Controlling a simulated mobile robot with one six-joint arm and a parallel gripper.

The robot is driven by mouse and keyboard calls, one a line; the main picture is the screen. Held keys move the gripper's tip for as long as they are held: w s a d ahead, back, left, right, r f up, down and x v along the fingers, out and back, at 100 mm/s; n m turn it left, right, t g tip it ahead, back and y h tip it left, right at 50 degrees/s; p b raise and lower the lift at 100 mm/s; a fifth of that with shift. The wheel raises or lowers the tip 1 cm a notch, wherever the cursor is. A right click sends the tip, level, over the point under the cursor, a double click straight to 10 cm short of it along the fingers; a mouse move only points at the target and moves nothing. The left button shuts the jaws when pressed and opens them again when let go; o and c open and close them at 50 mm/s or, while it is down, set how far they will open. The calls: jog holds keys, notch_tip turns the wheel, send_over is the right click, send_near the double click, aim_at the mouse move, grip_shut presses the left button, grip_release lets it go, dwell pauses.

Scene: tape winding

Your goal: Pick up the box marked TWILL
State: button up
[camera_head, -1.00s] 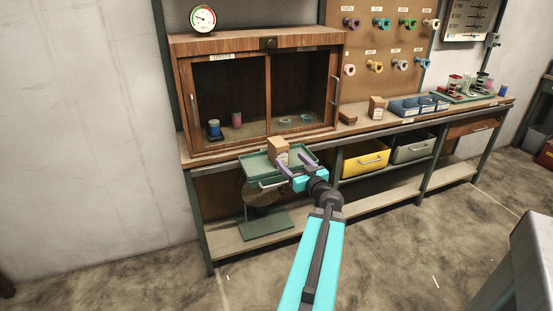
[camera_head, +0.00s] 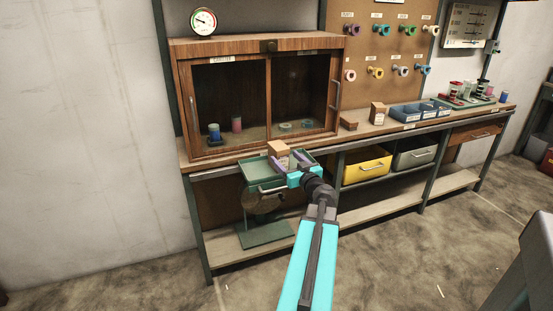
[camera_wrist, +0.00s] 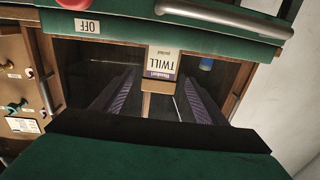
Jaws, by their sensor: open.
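The TWILL box (camera_head: 279,149) is a small brown carton with a pale label. It stands on the green tray (camera_head: 251,171) at the front of the bench. In the wrist view the box (camera_wrist: 162,66) appears upside down, with TWILL readable on its label. My gripper (camera_head: 289,160) is open at the tray, just in front of the box. In the wrist view its purple fingers (camera_wrist: 158,79) point toward the box, one on each side with gaps. I cannot tell whether the tips reach past its front face. Nothing is held.
A wooden cabinet (camera_head: 262,45) with glass doors stands behind the tray. Another brown carton (camera_head: 377,113) and blue bins (camera_head: 405,111) are on the bench to the right. A yellow drawer (camera_head: 366,166) is below. In the wrist view an OFF label (camera_wrist: 87,26) sits by a red knob.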

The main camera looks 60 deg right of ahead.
jog(key=shift+x, duration=1.05)
jog(key=shift+p+x, duration=0.9)
jog(key=shift+x, duration=1.75)
jog(key=shift+a, duration=0.1)
jog(key=c, duration=1.2)
